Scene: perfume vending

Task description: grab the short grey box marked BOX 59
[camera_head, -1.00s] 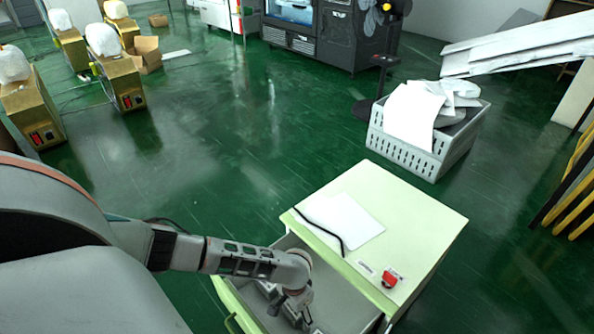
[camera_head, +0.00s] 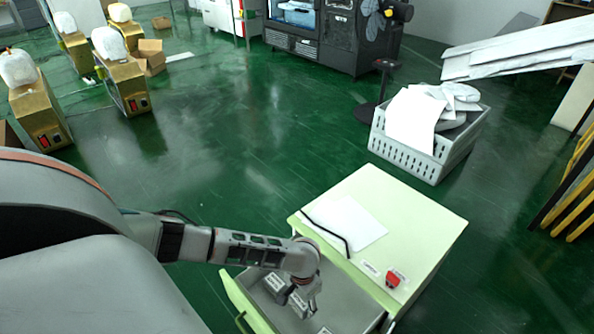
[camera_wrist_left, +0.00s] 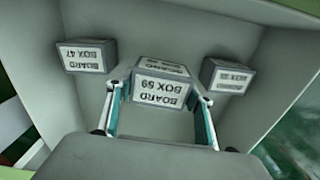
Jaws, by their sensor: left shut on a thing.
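The grey box marked BOARD BOX 59 (camera_wrist_left: 162,88) is in the middle of the left wrist view, its label upside down. My left gripper (camera_wrist_left: 160,104) is shut on it, one finger on each side. In the head view my left gripper (camera_head: 309,298) is low inside the open drawer (camera_head: 345,312), and partly covers the box (camera_head: 298,305). I cannot tell whether the box is clear of the drawer floor. My right gripper is not in view.
BOARD BOX 47 (camera_wrist_left: 86,56) and another labelled grey box (camera_wrist_left: 227,76) lie on either side, apart from the held box. The drawer walls are close around. The pale green cabinet top (camera_head: 420,230) holds a white sheet (camera_head: 350,222) and a red button (camera_head: 393,277).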

